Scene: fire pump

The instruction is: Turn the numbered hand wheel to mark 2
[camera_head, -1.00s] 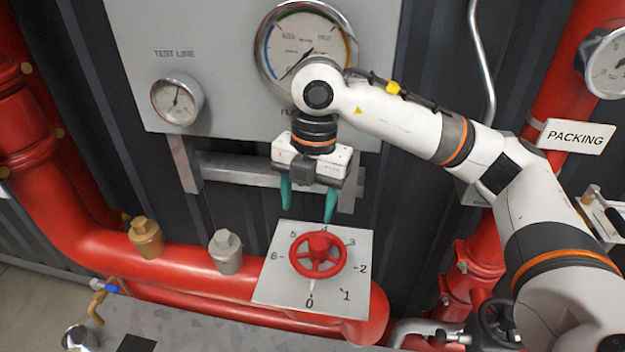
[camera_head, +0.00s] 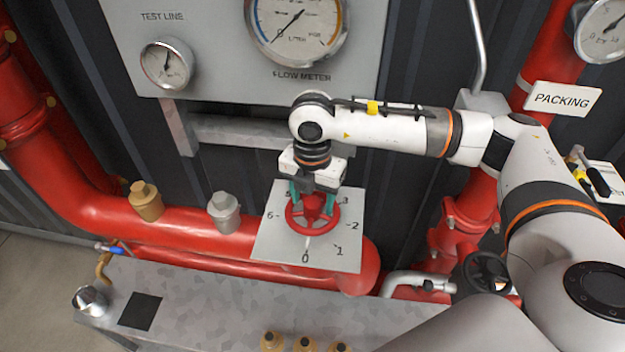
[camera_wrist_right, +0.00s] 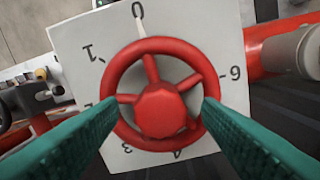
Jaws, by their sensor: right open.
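The red hand wheel (camera_head: 312,222) sits on a white plate (camera_head: 275,248) numbered 0 to 6. A pale pointer at the wheel's rim lines up with 0, at the near side of the plate. The wheel shows large in the right wrist view (camera_wrist_right: 122,62), with 0 at the top. My right gripper (camera_head: 314,202) points down over the wheel's hub. Its green fingers (camera_wrist_right: 158,118) stand apart, one on each side of the hub, over the rim. I cannot tell whether they touch the wheel. My left gripper is not in view.
A red pipe (camera_head: 90,205) with a brass cap (camera_head: 146,200) and a grey cap (camera_head: 223,212) runs left of the plate. Gauges hang on the panel (camera_head: 215,70) behind. A grey bench (camera_head: 200,300) lies in front. A black valve wheel (camera_head: 487,272) stands at right.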

